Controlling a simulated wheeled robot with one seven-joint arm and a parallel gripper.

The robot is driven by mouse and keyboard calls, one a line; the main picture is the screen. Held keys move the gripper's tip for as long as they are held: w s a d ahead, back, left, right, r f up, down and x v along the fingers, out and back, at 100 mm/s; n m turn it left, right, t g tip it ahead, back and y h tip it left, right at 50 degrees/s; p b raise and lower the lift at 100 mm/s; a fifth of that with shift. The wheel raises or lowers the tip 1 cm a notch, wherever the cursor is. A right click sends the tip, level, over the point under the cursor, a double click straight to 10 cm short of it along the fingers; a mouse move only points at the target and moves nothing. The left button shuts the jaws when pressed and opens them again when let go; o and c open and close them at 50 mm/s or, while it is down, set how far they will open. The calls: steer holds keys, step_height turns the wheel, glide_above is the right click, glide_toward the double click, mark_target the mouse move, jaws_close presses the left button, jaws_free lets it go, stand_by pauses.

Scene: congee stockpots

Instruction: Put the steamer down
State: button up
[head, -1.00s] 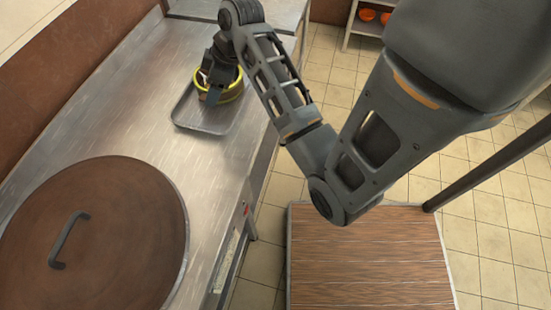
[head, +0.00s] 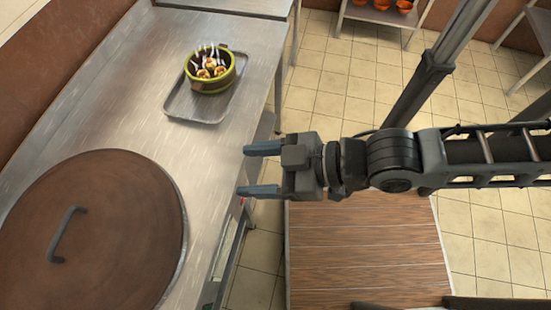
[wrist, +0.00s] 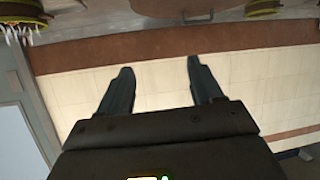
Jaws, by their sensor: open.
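The steamer (head: 229,81), a round yellow-green basket with several pale and orange pieces of food in it, sits upright on a grey metal tray (head: 196,114) on the steel counter. My gripper (head: 248,170) is open and empty, well apart from the steamer, nearer me at the counter's right edge. Its two fingers point left in the head view. They show apart with nothing between them in the wrist view (wrist: 160,68). A yellow-green rim shows at the top left of the wrist view; I cannot tell if it is the steamer.
A large pot with a brown lid and dark handle (head: 95,235) fills the near left of the counter (head: 150,125). A wooden-topped surface (head: 350,250) lies at the lower right. A shelf with orange bowls (head: 378,15) stands at the back. Tiled floor is open between.

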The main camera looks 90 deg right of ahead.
steer(key=s+a+r+t+y, duration=0.1)
steer(key=s+r, duration=0.2)
steer(key=r, duration=0.2)
steer(key=shift+a+n+t, duration=0.3)
steer(key=shift+a, duration=0.05)
